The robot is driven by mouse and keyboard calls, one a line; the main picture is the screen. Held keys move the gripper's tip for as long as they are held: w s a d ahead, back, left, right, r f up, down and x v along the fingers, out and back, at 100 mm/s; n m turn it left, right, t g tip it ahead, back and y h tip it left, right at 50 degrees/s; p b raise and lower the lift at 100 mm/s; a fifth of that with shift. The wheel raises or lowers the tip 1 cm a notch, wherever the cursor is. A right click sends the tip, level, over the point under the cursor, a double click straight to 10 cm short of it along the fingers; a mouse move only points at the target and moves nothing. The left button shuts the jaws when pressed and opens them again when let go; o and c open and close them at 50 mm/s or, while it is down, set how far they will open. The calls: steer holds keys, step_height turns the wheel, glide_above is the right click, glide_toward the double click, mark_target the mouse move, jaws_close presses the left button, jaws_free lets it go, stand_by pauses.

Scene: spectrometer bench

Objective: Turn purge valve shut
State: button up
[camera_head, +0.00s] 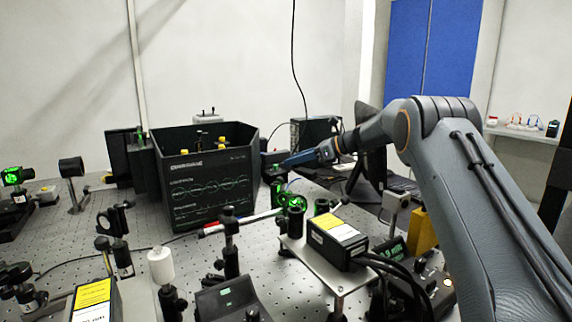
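My arm reaches in from the right, and my gripper (284,164) is at the right side of a black enclosure (211,184) with spectrum curves printed on its front. The fingertips are small and dark at this distance, so I cannot tell whether they are open or shut, or whether they touch anything. I cannot make out the purge valve for certain; it may be among the dark parts beside the enclosure, near or behind the gripper. Small yellow parts (221,140) show at the enclosure's open top.
The perforated optical bench (60,236) carries several posts and mounts. A yellow-labelled box (336,241) stands on a raised plate in front of the gripper. A green-lit mount (291,201) is below it. A white cylinder (161,266) stands at the front left.

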mark_target(277, 166)
steer(key=shift+s+d+r, duration=0.25)
steer(key=shift+d, duration=0.4)
steer(key=s+a+f+m+t+p, duration=0.1)
steer(key=m+t+p, duration=0.1)
steer(key=t+p, duration=0.1)
steer(key=s+a+f+m+t+p, duration=0.1)
steer(key=t+p, duration=0.2)
steer(key=p, duration=0.1)
steer(key=s+a+f+m+t+p, duration=0.1)
steer(key=a+m+t+p, duration=0.1)
steer(key=p, duration=0.1)
steer(key=shift+f+m+t+p, duration=0.15)
steer(key=shift+m+t+p, duration=0.15)
steer(key=shift+t+p, duration=0.1)
steer(key=shift+d+f+h, duration=0.2)
steer(key=shift+f+h, duration=0.2)
steer(key=shift+h, duration=0.1)
steer(key=shift+p+x, duration=0.75)
steer(key=shift+x, duration=3)
steer(key=shift+w+d+r, duration=0.1)
steer(key=shift+c, duration=0.3)
